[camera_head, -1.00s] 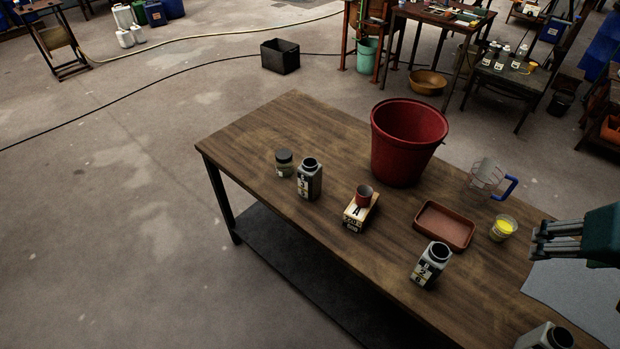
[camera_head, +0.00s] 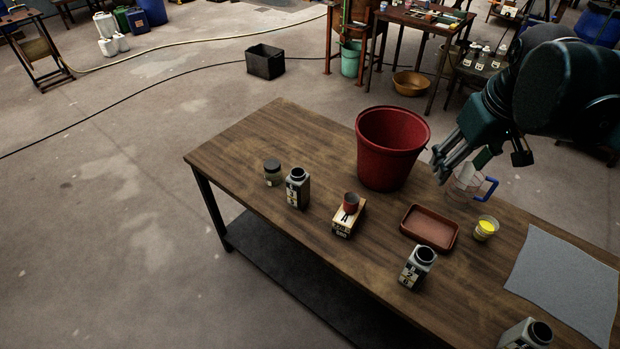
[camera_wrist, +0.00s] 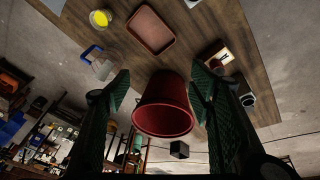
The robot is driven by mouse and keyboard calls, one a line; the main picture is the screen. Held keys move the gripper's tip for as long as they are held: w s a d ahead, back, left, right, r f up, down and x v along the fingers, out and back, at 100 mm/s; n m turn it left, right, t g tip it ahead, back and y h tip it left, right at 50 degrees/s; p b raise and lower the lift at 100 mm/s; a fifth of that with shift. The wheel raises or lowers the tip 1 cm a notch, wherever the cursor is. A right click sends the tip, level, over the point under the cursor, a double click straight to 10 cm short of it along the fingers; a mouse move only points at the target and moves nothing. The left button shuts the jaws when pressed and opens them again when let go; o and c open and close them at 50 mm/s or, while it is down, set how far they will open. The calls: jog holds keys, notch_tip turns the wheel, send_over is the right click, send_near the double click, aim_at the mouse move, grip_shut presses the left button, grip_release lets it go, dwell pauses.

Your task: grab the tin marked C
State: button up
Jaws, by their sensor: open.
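Several grey square-bodied tins with dark round mouths and pale marked labels stand on the table in the head view: one at the left (camera_head: 297,188), one near the front edge (camera_head: 417,268) and one at the bottom right (camera_head: 526,335). Their marks are too small to read, so I cannot tell which is C. My gripper (camera_head: 478,162) is open and empty, above the table to the right of the red bucket (camera_head: 392,150), apart from the tins. In the wrist view the bucket (camera_wrist: 164,108) shows between the open fingers (camera_wrist: 160,78).
A brown tray (camera_head: 430,228), a yellow-filled cup (camera_head: 486,228), a blue-handled clear jug (camera_head: 466,186) and a grey sheet (camera_head: 565,280) occupy the right part. The table's (camera_head: 255,140) far left end is bare.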

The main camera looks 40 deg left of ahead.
jog(key=a+f+n+g+p, duration=0.25)
jog(key=a+n, duration=0.25)
jog(key=a, duration=1.6)
jog(key=n+h+p, duration=0.2)
jog(key=n+p, duration=0.1)
jog(key=n, duration=0.1)
send_over(298, 181)
jog(key=w+a, duration=0.1)
jog(key=w, duration=0.1)
notch_tip(298, 181, down, 6)
jog(key=shift+n+g, duration=0.3)
jog(key=shift+g, duration=0.05)
jog(key=f, duration=1.7)
jog(key=shift+a+f, duration=0.3)
jog(key=shift+f, duration=0.55)
jog(key=shift+f+b, duration=0.3)
jog(key=shift+f, duration=1)
jog(key=shift+s+f+b, duration=0.1)
jog(key=shift+f+b, duration=0.5)
jog(key=shift+f, duration=2)
